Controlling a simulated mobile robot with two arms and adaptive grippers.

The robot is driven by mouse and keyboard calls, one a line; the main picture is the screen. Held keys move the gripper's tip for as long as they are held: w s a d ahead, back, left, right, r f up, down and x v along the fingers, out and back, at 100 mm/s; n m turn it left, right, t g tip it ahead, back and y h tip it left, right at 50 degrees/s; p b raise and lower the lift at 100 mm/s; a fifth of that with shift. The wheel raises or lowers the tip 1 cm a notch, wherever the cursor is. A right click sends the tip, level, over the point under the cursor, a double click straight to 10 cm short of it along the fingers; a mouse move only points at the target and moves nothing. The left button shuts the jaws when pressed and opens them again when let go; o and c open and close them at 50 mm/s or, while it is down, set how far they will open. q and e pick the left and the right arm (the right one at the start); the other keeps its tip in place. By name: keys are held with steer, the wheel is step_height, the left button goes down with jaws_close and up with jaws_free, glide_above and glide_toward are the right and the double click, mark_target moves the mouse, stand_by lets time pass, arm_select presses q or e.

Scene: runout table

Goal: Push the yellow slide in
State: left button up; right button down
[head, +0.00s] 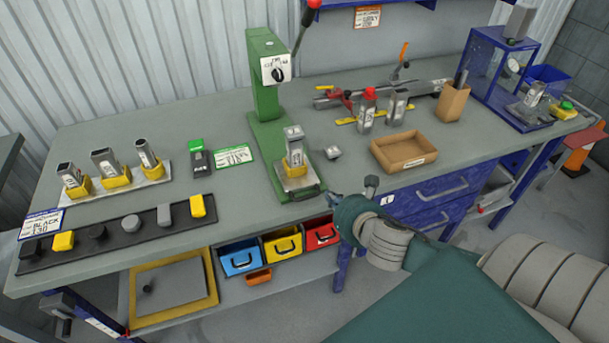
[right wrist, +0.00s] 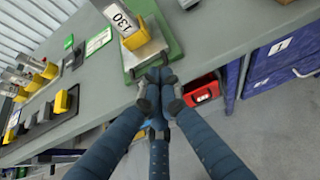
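The yellow slide (head: 294,169) sits on a metal plate at the front of the green press (head: 266,100). A grey metal tube (head: 294,140) with a white label stands upright in it. The slide also shows in the right wrist view (right wrist: 136,38), on its plate (right wrist: 150,50). My right gripper (right wrist: 160,76) has its fingertips together, with nothing seen between them, close to the front edge of the press base. I cannot tell whether it touches. In the head view its fingers are partly hidden by my arm. My left gripper is not in view.
A cardboard tray (head: 404,152) and a small grey block (head: 332,153) lie right of the press. Several tubes in yellow holders (head: 117,177) stand at left, behind a black strip of parts (head: 120,239). Coloured bins (head: 282,246) hang below the front edge.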

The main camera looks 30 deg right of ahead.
steer(key=p, duration=0.2)
glide_toward(312, 182)
steer(key=x, duration=0.5)
steer(key=shift+w+d+r, duration=0.15)
steer(key=shift+w+d, duration=0.05)
steer(key=shift+w, duration=0.1)
steer(key=shift+w+d+r+p, duration=0.15)
steer(key=shift+w+p, duration=0.1)
steer(key=shift+w, duration=0.3)
steer(key=shift+w+d+f+p, duration=0.1)
steer(key=shift+w+d+p, duration=0.1)
steer(key=shift+w, duration=1)
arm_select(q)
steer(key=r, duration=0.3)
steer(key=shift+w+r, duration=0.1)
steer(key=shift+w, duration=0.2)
